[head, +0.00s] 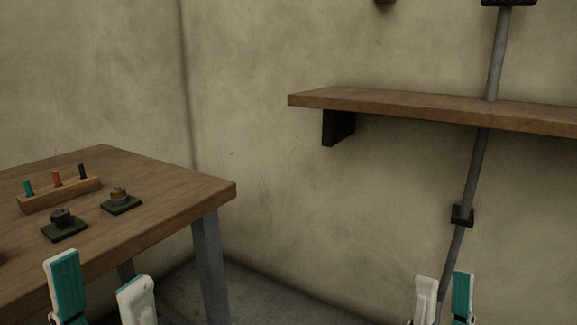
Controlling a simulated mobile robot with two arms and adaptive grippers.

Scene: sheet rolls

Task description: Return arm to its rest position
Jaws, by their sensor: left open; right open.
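My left gripper (99,292) shows at the lower left, in front of the wooden table's near edge. Its two fingers, with white and teal parts, stand apart with nothing between them. My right gripper (444,297) shows at the lower right, in front of the wall and the grey pipe. Its fingers also stand apart and it holds nothing. Both grippers point upward in the picture. The arms behind them are cut off by the bottom edge of the view.
A wooden table (170,197) stands at left. It bears a wooden block (62,195) with three coloured pegs and two dark green plates with round parts (64,232) (120,201). A wooden shelf (400,103) crosses the wall at right, by a grey pipe (476,170). Floor between is clear.

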